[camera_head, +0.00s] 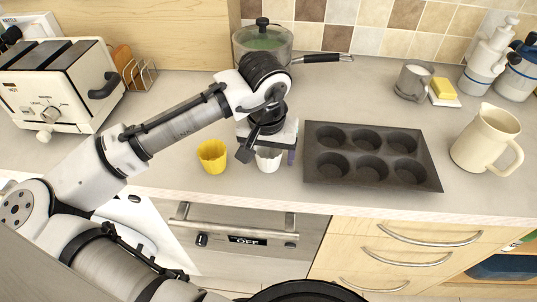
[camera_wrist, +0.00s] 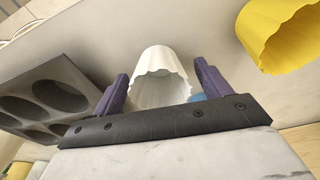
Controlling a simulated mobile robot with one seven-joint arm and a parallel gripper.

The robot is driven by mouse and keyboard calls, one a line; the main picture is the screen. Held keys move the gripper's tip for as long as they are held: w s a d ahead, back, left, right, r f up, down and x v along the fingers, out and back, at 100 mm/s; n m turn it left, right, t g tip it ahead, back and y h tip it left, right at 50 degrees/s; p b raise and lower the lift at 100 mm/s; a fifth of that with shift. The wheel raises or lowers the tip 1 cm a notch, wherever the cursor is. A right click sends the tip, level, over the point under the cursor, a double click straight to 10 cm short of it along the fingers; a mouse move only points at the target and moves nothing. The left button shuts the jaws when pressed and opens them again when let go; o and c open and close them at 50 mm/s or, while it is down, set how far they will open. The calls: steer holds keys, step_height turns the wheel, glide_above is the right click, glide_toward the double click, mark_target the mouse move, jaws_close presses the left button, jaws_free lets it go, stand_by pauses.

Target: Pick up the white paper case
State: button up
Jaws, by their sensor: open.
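The white paper case (camera_head: 268,158) stands on the counter, partly hidden behind my gripper in the head view. In the wrist view the white paper case (camera_wrist: 161,78) shows its fluted side and lies between the two purple fingers. My gripper (camera_head: 268,152) is low over the counter and open. In the wrist view my gripper (camera_wrist: 160,82) has one finger on each side of the case, with a visible gap at each side. A small blue patch (camera_wrist: 198,98) shows by the right finger; I cannot tell what it is.
A yellow paper case (camera_head: 212,156) stands just left of the white one. A dark muffin tin (camera_head: 309,172) lies close to the right. A toaster (camera_head: 60,90), a lidded pot (camera_head: 262,42), a grey mug (camera_head: 412,82) and a cream jug (camera_head: 484,138) stand around. The counter's front edge is near.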

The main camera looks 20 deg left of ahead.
steer(key=c, duration=1.1)
